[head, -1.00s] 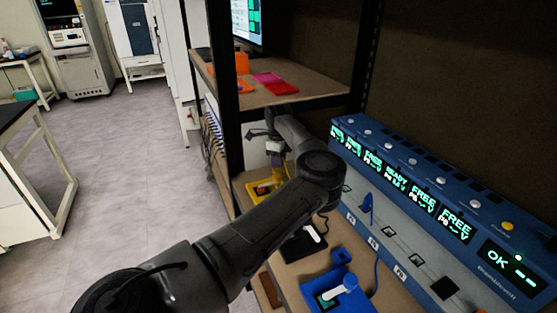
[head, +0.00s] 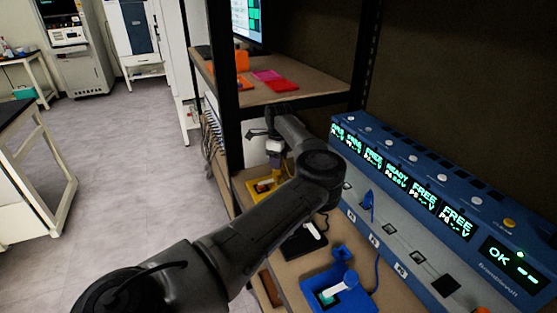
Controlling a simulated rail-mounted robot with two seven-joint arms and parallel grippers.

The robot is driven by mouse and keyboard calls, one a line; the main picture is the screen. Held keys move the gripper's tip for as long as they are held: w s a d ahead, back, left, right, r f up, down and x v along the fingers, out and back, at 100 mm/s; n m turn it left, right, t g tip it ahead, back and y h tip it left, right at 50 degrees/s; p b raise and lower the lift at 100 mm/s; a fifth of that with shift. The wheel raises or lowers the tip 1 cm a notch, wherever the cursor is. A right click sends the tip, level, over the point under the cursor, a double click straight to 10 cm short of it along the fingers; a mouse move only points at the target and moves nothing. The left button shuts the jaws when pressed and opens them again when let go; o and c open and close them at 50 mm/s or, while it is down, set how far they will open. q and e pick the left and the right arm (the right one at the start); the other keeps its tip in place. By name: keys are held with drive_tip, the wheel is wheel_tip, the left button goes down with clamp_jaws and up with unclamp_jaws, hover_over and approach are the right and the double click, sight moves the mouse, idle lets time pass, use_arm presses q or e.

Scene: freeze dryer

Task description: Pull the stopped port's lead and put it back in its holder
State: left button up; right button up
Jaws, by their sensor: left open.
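A blue charger-like unit (head: 430,222) with a row of ports and lit displays stands on the bench at right. One display reads READY; the other port displays look like FREE. A blue plug (head: 368,206) stands in a port on its front ledge. A blue cable runs down toward a blue holder (head: 363,301) with a pale piece in it. A black holder (head: 302,243) and a yellow holder (head: 262,187) sit farther back. My left gripper (head: 273,158) is open above the yellow holder, partly hidden by its own arm. My right gripper is out of view.
A shelf (head: 300,86) with orange and pink trays overhangs the bench at the back. A black upright post (head: 226,110) stands close to my left arm. A large panel on the unit reads OK. The floor (head: 130,180) at left is clear.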

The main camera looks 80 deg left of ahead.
use_arm(q)
drive_tip(key=shift+r+p, duration=0.3)
drive_tip(key=shift+r, duration=0.3)
wheel_tip(320, 180, up, 13)
drive_tip(key=p, duration=0.4)
drive_tip(key=shift+f, duration=0.2)
